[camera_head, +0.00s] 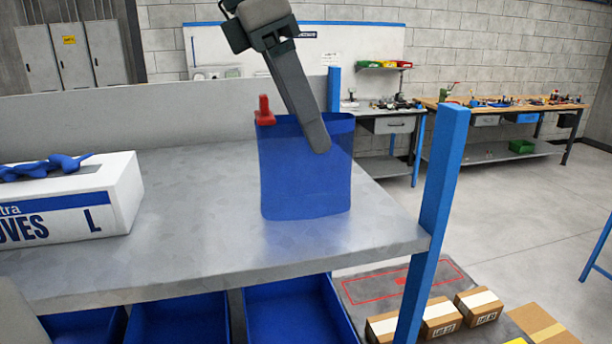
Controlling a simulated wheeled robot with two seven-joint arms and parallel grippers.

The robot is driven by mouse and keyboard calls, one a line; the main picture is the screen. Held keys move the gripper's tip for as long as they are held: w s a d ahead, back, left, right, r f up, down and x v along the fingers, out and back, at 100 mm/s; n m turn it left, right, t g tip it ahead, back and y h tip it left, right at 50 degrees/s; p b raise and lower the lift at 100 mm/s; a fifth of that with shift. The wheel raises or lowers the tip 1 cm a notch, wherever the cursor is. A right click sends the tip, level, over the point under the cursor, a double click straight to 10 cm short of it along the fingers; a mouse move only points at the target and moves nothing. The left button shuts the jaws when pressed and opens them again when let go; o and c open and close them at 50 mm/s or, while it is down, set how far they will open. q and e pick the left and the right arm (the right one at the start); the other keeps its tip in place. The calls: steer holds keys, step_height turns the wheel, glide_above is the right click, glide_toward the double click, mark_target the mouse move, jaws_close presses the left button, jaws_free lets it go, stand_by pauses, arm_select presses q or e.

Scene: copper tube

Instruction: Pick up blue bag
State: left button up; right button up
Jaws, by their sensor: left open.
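The blue bag (300,180) stands upright on the grey metal table, near its right end. A red clip or cap (264,112) sits at its top left corner. My left gripper (318,138) reaches down from above. One long grey finger lies across the front of the bag's upper part; the other finger cannot be made out and may be hidden behind the bag or the near finger. The jaws are open. I cannot tell whether the finger touches the bag. My right gripper is not in view.
A white glove box (70,205) with blue gloves (45,167) on top stands at the table's left. A blue post (440,190) rises at the right front corner. Blue bins (300,310) sit below. The tabletop between box and bag is clear.

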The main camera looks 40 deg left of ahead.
mark_target(306, 165)
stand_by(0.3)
arm_select(q)
steer(key=p+x, duration=0.3)
steer(key=shift+f, duration=0.4)
steer(key=shift+x, duration=0.75)
steer(key=shift+w, duration=0.1)
steer(key=shift+r, duration=0.1)
steer(key=shift+c, duration=0.6)
steer(key=c, duration=1)
